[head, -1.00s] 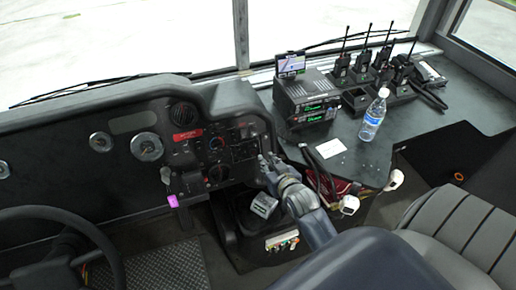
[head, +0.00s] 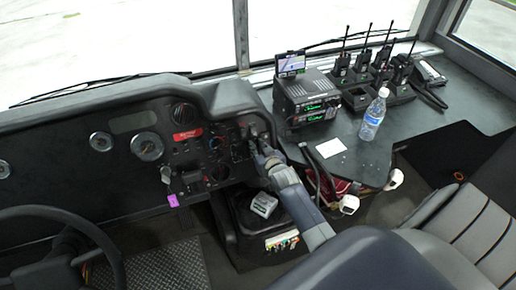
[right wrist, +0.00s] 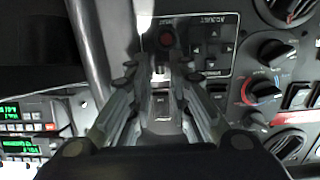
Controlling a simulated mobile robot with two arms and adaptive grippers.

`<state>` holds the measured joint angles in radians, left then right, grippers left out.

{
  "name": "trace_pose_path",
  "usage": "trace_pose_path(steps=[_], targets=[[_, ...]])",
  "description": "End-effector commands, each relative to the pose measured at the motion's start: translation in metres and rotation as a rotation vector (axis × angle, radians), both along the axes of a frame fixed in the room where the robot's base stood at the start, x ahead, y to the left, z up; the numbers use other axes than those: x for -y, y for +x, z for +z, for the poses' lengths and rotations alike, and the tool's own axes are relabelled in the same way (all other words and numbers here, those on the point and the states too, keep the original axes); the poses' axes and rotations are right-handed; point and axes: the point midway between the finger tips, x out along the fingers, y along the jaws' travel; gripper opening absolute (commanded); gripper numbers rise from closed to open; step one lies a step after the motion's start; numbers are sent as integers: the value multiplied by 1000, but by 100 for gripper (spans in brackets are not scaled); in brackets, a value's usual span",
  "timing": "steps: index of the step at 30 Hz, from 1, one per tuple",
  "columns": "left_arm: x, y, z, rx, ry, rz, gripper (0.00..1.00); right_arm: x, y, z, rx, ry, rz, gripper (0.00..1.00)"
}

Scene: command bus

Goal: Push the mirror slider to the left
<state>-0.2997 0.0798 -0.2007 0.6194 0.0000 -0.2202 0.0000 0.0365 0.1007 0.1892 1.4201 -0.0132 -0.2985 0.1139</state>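The mirror control panel (right wrist: 213,45) shows in the right wrist view, with white arrow marks and a dark reddish round knob (right wrist: 167,40). A small pale piece (right wrist: 160,73), which looks like the slider, sits below the knob between my fingertips. I cannot tell whether either finger touches it. My right gripper (right wrist: 159,72) points at the panel with its two fingers apart. In the head view, my right gripper (head: 257,138) is up against the right end of the dashboard and hides part of the panel. My left gripper is not in view.
Rotary knobs (right wrist: 265,92) and switches lie right of the panel in the right wrist view. In the head view, a radio unit (head: 308,100), a water bottle (head: 373,115) and several walkie-talkies stand on the right counter. The steering wheel (head: 60,212) is at the lower left.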

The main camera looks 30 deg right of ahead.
Motion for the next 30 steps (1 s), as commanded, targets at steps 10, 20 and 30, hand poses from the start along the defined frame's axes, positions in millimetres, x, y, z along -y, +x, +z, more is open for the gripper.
trace_pose_path(steps=[10, 20, 30], targets=[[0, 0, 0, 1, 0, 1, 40, 1, 3, -1, 0, 0, 0, 18], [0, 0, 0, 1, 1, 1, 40, 0, 3, -1, -1, 0, 0, 0], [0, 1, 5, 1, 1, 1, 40, -22, 8, -1, -1, 2, 1, 0]])
